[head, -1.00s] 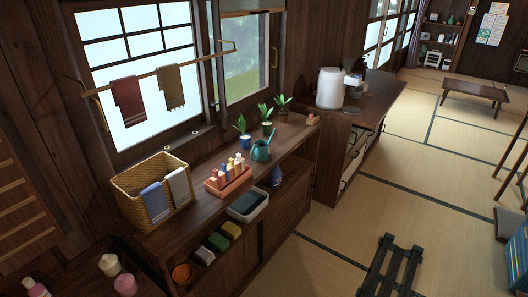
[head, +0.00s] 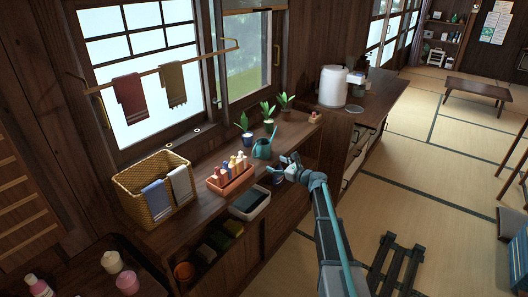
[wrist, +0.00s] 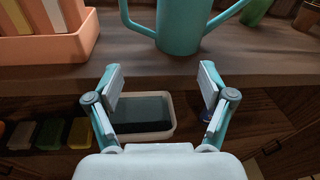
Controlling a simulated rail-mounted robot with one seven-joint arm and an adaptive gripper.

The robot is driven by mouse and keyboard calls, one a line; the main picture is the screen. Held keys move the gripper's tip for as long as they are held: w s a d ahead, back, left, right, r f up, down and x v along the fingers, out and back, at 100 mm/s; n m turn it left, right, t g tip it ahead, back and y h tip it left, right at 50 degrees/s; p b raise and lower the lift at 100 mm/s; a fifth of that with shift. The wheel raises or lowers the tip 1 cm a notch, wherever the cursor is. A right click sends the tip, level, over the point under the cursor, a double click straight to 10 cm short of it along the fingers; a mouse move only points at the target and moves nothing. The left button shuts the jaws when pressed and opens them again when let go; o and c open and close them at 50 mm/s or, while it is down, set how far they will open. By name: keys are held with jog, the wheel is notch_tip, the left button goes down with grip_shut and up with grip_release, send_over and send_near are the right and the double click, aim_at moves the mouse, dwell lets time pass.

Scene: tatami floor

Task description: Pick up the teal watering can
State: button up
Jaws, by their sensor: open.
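The teal watering can (head: 262,150) stands upright on the wooden counter top (head: 205,215), close to its front edge. In the wrist view the can (wrist: 180,28) is at the top, beyond my fingertips, with its spout and handle running out of the frame. My gripper (head: 285,166) is just in front of the counter, to the right of the can. In the wrist view my gripper (wrist: 158,78) is open and empty, its two fingers apart below the can. I see a gap between the fingertips and the can.
An orange rack of bottles (head: 232,176) stands left of the can; it also shows in the wrist view (wrist: 50,45). Potted plants (head: 268,122) stand behind the can. A basket (head: 150,192) is farther left. A white tray (head: 250,203) sits below the counter top.

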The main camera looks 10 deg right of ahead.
aim_at(269, 147)
jog(key=shift+m+t, duration=0.6)
jog(key=shift+m, duration=0.2)
jog(key=w+r, duration=0.3)
jog(key=r, duration=0.1)
jog(key=shift+w+d, duration=0.15)
jog(key=shift+d, duration=0.2)
jog(key=x, duration=0.2)
jog(key=p+x, duration=0.1)
jog(key=x, duration=0.2)
jog(key=shift+r, duration=0.25)
jog(key=shift+p+x, duration=1.15)
jog(key=shift+x, duration=1.8)
jog(key=shift+f, duration=0.1)
jog(key=c, duration=1.1)
